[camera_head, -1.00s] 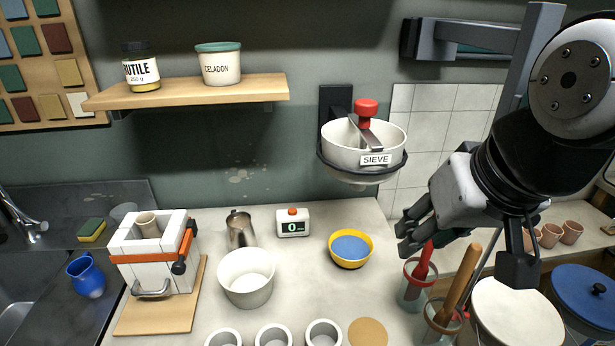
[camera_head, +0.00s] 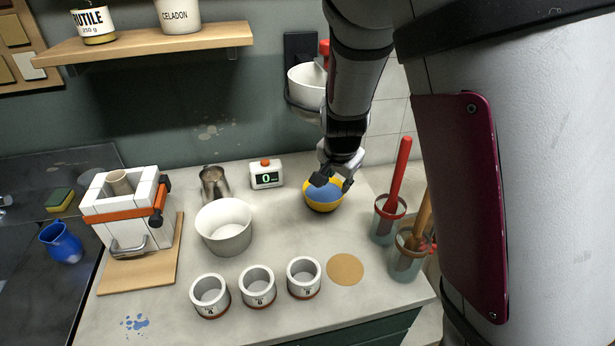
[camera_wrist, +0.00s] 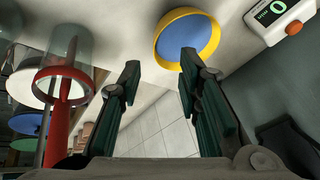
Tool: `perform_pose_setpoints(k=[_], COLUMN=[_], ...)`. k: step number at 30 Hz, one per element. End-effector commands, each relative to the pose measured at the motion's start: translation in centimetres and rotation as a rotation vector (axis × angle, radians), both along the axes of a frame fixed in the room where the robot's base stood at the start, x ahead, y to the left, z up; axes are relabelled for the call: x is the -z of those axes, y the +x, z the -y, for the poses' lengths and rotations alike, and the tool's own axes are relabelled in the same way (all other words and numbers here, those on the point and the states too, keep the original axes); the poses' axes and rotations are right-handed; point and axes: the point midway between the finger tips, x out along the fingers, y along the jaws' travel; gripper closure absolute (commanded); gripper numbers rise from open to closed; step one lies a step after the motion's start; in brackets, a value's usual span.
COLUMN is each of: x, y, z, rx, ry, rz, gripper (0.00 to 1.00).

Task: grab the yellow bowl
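The yellow bowl (camera_head: 323,207) stands upright on the counter, right of the digital timer, with a blue inside or contents. My gripper (camera_head: 333,180) is above the bowl's back rim in the head view and covers part of it. The head view does not clearly show whether a finger touches the rim.
The timer (camera_head: 266,174) and a white bowl (camera_head: 224,227) stand to the left. Jars with a red-handled tool (camera_head: 397,175) stand close on the right. Three small cups (camera_head: 258,287) and a tan disc (camera_head: 345,269) lie in front.

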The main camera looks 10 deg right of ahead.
Motion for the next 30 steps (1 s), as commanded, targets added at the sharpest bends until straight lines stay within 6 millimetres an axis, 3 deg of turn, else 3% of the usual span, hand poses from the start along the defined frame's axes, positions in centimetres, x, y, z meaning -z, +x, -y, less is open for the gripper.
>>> perform_pose_setpoints(k=[5,16,30], x=[1.3,7.1,10.3], y=[0.9,3.5,5.0], z=[0.4,1.6,2.9], rx=[0.024,0.024,0.024], ry=[-0.017,-0.016,-0.016], rz=[0.009,0.007,0.006], gripper=[0.68,0.68,0.68])
